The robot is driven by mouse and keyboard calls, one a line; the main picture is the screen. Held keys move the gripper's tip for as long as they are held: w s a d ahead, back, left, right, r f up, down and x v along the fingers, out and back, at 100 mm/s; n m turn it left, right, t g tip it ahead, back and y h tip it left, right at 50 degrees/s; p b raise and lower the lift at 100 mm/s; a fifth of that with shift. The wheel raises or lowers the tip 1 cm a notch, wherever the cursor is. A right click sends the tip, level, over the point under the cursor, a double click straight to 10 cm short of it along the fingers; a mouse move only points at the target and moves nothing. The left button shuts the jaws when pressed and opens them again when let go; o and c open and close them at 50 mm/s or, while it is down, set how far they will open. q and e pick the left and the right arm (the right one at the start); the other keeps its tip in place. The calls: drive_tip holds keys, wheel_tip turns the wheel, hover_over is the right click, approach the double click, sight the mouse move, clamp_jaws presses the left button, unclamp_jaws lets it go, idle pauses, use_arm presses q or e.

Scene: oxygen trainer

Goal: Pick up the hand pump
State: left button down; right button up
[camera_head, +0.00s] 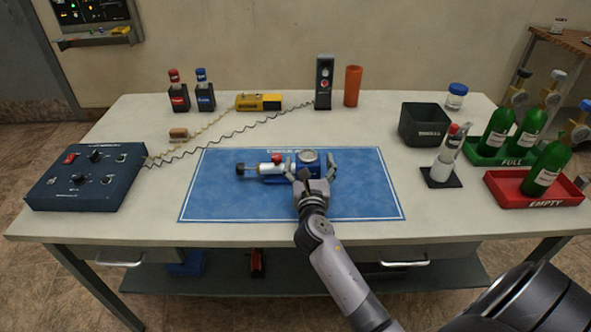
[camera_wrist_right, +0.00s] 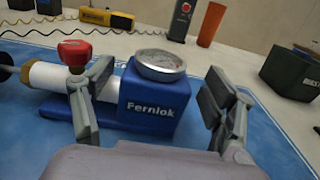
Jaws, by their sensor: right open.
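The hand pump (camera_head: 275,171) lies on the blue mat (camera_head: 230,203). It has a blue body, a white barrel, a red knob, a round gauge and a black end at its left. In the right wrist view the blue body of the pump (camera_wrist_right: 150,104) reads "Fernlok". My right gripper (camera_head: 312,172) is open at the right part of the pump. In the wrist view the open fingers (camera_wrist_right: 157,100) stand either side of the blue body, the left one by the white barrel, the right one apart from the body. My left gripper is not in view.
A control box (camera_head: 88,177) with coiled wires stands left. Two small bottles (camera_head: 190,92), a yellow device (camera_head: 259,102), a black unit (camera_head: 323,82) and an orange cup (camera_head: 352,86) stand behind. A dark bin (camera_head: 424,125) and green cylinders (camera_head: 547,168) in trays stand right.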

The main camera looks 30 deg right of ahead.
sight(307, 152)
drive_tip(key=x, duration=0.5)
drive_tip(key=shift+w+f, duration=0.15)
drive_tip(key=shift+w, duration=0.15)
drive_tip(key=shift+s, duration=0.1)
drive_tip(key=shift+c, duration=0.5)
drive_tip(key=c, duration=1.4)
drive_tip(key=shift+c, duration=0.6)
